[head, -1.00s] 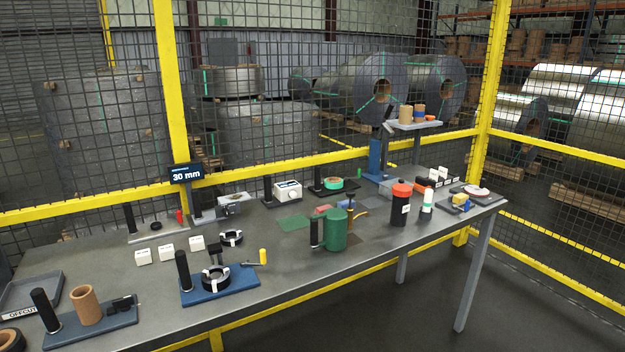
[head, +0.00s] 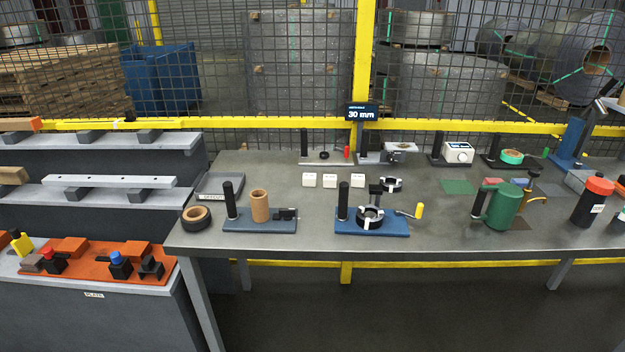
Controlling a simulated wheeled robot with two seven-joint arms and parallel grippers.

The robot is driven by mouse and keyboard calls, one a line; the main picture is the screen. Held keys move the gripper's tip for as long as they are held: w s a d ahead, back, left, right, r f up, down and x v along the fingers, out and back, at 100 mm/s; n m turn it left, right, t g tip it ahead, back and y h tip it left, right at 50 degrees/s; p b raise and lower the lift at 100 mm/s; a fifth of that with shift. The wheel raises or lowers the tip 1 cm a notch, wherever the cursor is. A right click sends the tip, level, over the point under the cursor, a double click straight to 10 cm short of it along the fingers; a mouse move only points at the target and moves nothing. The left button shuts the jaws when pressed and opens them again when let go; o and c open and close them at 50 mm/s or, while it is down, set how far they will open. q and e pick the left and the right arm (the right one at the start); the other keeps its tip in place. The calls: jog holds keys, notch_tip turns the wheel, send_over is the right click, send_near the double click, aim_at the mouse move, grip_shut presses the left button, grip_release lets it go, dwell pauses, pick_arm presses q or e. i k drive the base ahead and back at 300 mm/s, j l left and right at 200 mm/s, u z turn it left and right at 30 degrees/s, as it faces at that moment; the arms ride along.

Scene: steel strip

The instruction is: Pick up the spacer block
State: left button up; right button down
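I cannot tell for sure which thing is the spacer block. Neither of my grippers is in view.
A stepped grey rack (head: 90,200) is at the left. Yellow-framed mesh fencing (head: 250,124) closes the back.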

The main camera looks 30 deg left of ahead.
aim_at(329, 181)
jog(key=i+u, duration=0.2)
jog(key=u, duration=0.3)
jog(key=i+l+u, duration=0.15)
jog(key=u, duration=0.35)
